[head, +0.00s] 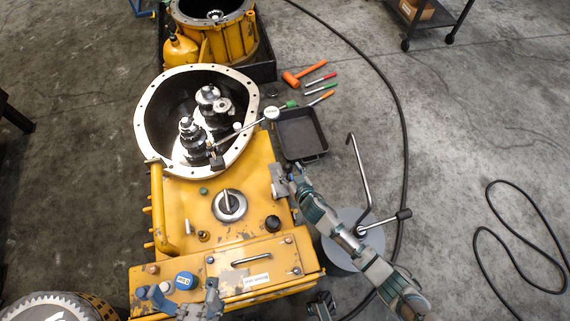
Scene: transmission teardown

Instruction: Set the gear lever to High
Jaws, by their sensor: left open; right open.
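A thin metal lever with a pale round knob (271,113) sticks out from the yellow transmission housing (262,155), beside the round opening, slanting up to the right. The knob's marking is too small to read. A silver dial-like part with a raised bar (229,205) sits on the housing top. My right gripper (281,181) is open at the housing's right edge, below the lever knob and apart from it. My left gripper (184,300) is open at the bottom edge, near a blue cap (184,280); it is partly cut off.
A black tray (319,157) lies right of the housing. An orange hammer (291,79) and several coloured-handle tools lie above it. A round grey stand with a bent rod (359,168) is right of my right arm. A black cable (403,130) crosses the floor.

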